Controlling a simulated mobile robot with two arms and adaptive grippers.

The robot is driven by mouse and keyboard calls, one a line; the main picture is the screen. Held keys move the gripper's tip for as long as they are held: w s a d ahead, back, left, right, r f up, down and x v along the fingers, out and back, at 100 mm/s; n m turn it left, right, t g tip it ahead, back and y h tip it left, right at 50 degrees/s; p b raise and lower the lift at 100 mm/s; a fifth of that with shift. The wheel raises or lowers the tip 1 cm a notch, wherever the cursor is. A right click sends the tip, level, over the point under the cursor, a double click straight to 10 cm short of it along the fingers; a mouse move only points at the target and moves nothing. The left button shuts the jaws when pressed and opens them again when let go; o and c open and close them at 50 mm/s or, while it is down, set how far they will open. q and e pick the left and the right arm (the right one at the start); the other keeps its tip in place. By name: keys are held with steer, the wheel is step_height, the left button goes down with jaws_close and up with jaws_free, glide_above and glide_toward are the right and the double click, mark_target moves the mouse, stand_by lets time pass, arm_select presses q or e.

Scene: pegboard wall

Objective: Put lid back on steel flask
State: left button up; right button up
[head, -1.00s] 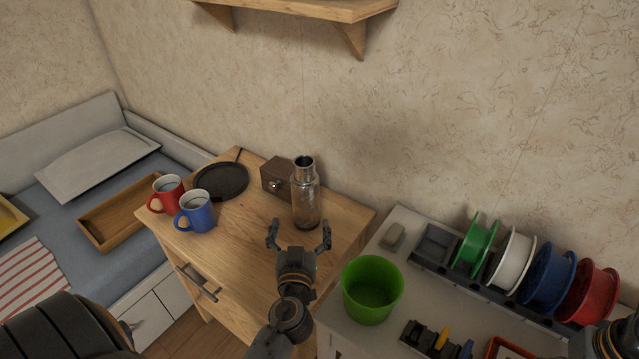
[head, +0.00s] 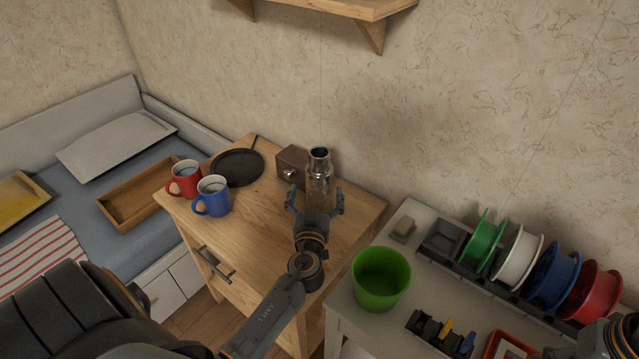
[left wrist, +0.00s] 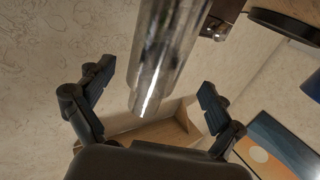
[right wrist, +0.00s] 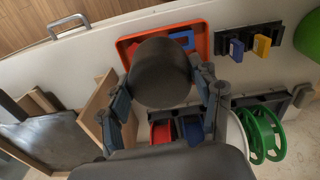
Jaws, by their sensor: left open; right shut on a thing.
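The steel flask (head: 319,168) stands upright on the wooden cabinet, its narrower neck uncovered. My left gripper (head: 315,196) is open at the flask's near side, with a finger to either side of its body. In the left wrist view the shiny flask (left wrist: 168,45) runs down between the spread fingers; I cannot tell whether they touch it. My right gripper (right wrist: 164,88) is shut on a dark round piece, which looks like the lid (right wrist: 160,72), above the white table. The head view does not show this piece.
A brown box (head: 291,163) stands just left of the flask, with a black pan (head: 238,167), a red mug (head: 184,180) and a blue mug (head: 212,196) farther left. A green bucket (head: 381,280) and several spools stand right. A shelf (head: 330,8) hangs above.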

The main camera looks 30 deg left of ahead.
arm_select(q)
steer(key=shift+w+a+r, duration=0.1)
steer(key=shift+w, duration=0.1)
arm_select(e)
steer(key=shift+r, duration=0.25)
arm_select(q)
steer(key=p+x, duration=0.2)
steer(key=x, duration=0.2)
steer(key=shift+w, duration=0.15)
arm_select(e)
steer(key=shift+r, duration=0.8)
arm_select(q)
steer(key=shift+w, duration=0.25)
steer(key=c, duration=1.7)
steer(key=shift+c, duration=1)
steer(key=shift+r, duration=0.1)
